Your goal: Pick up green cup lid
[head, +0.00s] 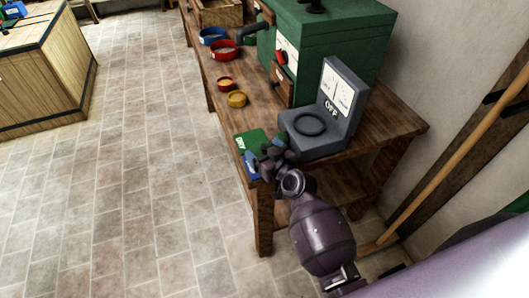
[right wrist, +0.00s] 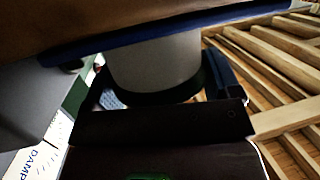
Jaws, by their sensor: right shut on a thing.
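My right gripper (head: 274,156) is at the near end of the wooden bench, beside the grey meter. In the right wrist view its dark fingers (right wrist: 160,88) are shut on a pale grey round thing (right wrist: 153,66). Only the side of this thing shows; its top and colour elsewhere are hidden. I cannot tell whether it belongs to the green cup lid. A small green round thing (head: 250,40) shows far along the bench, partly hidden by a dark pipe. My left gripper is not in view.
A green card (head: 248,139) and a blue patch (head: 251,164) lie at the bench (head: 215,70) end. The grey meter (head: 318,125) and green machine (head: 325,45) stand on the right. Floor is clear left.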

